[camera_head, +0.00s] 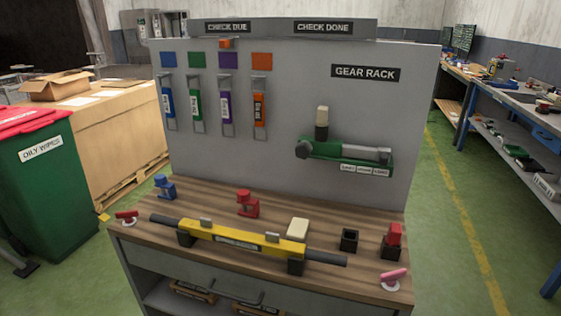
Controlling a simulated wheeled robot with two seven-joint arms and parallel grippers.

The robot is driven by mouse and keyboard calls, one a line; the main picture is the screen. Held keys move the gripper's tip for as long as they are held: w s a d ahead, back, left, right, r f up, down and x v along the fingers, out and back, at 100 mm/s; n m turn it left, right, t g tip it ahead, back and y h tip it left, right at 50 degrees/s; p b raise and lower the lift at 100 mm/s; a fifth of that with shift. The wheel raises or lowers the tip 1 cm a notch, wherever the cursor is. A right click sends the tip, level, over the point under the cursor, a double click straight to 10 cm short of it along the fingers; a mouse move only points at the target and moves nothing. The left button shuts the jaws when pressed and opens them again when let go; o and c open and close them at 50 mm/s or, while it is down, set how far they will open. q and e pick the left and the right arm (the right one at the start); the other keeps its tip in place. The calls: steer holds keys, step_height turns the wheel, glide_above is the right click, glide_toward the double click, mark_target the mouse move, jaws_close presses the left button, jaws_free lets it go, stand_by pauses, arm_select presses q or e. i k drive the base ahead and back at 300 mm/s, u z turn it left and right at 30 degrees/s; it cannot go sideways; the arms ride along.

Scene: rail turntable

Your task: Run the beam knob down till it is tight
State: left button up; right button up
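A yellow beam (222,239) with dark round bar ends lies across the front of the wooden bench top (330,220), raised on dark supports. I cannot tell which part is the beam knob. How tight anything is does not show. Neither of my grippers is in view.
A red fixture (247,204), a blue fixture (164,187), a cream block (298,229), a black open holder (349,240) and a red-topped black holder (392,243) stand on the bench. A green gear rack (345,154) and several coloured tags hang on the back panel (290,90).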

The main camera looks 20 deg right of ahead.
mark_target(304, 148)
steer(key=u, duration=0.85)
steer(key=i, duration=1.05)
steer(key=z, duration=1.25)
